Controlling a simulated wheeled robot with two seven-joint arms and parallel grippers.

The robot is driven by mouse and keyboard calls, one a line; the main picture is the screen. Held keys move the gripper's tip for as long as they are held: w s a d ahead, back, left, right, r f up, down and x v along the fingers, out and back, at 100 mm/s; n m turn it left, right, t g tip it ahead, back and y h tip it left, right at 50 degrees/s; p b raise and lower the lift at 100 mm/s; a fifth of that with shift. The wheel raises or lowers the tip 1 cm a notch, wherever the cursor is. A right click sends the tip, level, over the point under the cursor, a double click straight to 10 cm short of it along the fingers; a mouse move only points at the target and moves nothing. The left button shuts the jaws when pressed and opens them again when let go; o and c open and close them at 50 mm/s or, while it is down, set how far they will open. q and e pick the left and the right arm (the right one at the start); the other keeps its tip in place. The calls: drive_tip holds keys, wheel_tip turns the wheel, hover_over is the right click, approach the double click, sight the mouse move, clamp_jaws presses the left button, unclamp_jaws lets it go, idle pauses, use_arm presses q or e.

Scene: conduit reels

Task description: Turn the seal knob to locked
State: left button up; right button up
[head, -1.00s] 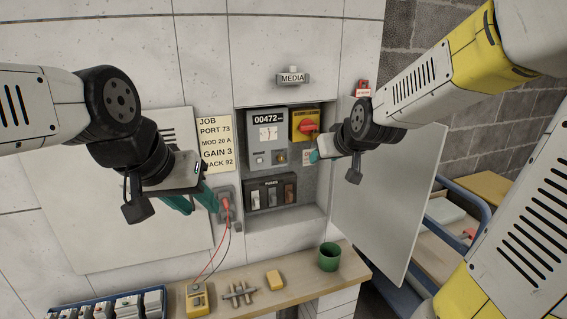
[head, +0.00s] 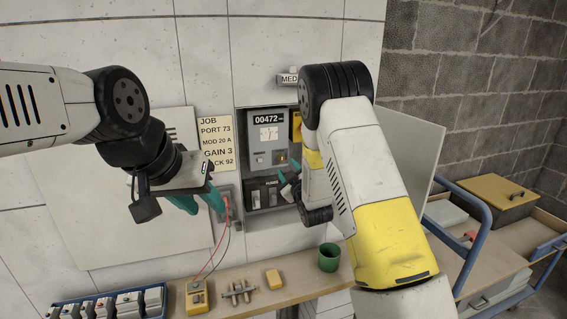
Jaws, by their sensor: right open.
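The grey meter box (head: 266,131) sits in a wall recess, with a dial and the number 00472 on its front. A small brass-coloured knob (head: 281,157) is at its lower right; I take this for the seal knob, and its setting is too small to read. My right gripper (head: 288,171) is open, its teal fingers just below and right of this knob; contact cannot be told. My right arm hides the right part of the recess. My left gripper (head: 199,201) is open in front of the wall, left of the recess, beside a wall socket (head: 225,193).
A black fuse panel (head: 262,194) is below the meter box. A yellow switch box (head: 297,125) is mostly hidden behind my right arm. The shelf below holds a green cup (head: 329,257), a yellow block (head: 273,278) and a yellow tester (head: 196,298). An open door panel (head: 420,165) stands right.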

sight(282, 160)
drive_tip(key=x, duration=0.6)
drive_tip(key=shift+w, duration=0.3)
clamp_jaws()
